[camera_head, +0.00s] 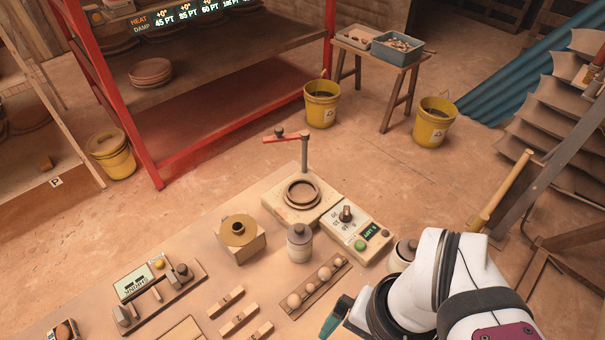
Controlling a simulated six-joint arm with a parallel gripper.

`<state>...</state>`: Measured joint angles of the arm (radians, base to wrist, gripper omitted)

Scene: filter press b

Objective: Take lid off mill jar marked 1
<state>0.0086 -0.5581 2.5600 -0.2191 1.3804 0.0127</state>
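A grey jar with a darker lid (300,243) stands upright on the bench, right of the middle. A second, similar round jar (404,251) stands to its right, partly hidden behind my white arm. No number is readable on either, so I cannot tell which is marked 1. My arm enters from the lower right and bends down to the left. A teal part at its end, seemingly my gripper (336,318), shows low in the picture, in front of the jars and apart from them. Its fingers are not clear.
A block with a brown collar (238,232) stands left. A rack of balls (313,287) lies in front. Yellow buckets (321,103) stand beyond.

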